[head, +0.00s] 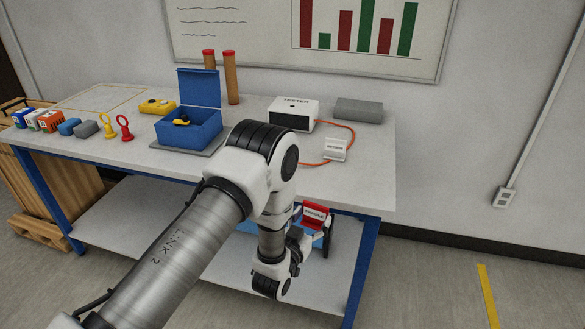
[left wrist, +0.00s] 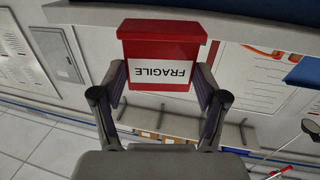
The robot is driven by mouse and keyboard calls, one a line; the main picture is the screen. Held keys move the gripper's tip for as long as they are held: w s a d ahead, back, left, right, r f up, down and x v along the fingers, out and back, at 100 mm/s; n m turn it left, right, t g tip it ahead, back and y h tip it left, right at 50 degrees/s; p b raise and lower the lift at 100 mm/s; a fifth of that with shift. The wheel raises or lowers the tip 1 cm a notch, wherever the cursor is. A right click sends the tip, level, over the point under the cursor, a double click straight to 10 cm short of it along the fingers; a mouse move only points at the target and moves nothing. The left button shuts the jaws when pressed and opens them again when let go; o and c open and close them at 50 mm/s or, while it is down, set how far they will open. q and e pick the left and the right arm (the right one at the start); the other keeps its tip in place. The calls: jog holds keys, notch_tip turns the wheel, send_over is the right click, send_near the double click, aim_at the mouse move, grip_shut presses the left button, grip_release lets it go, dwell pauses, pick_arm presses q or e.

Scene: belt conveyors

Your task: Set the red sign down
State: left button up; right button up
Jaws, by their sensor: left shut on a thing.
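The red sign (head: 314,211) has a white label reading FRAGILE. In the head view it shows just in front of the workbench's front edge, to the right of my left arm. My left gripper (head: 312,230) is shut on it. In the left wrist view the sign (left wrist: 161,50) sits between the two fingers of the left gripper (left wrist: 160,82), with its label upside down in the picture. I cannot tell whether the sign touches the bench. My right gripper is not in view.
The workbench (head: 365,180) has bare top at its front right. Several small items lie at the left.

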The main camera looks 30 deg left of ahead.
pick_arm(q)
jog(key=w+a+r+y, duration=0.1)
jog(key=a+r, duration=0.2)
jog(key=a, duration=0.1)
jog(key=w+a+r+n+y, duration=0.1)
jog(key=a+r, duration=0.3)
jog(key=w+a+r+n+y, duration=0.1)
jog(key=a+r, duration=0.3)
jog(key=a, duration=0.1)
jog(key=shift+y, duration=0.4)
jog(key=shift+c, duration=0.6)
jog(key=shift+r, duration=0.25)
grip_shut()
jog(key=shift+d, duration=0.15)
jog(key=shift+w, duration=0.1)
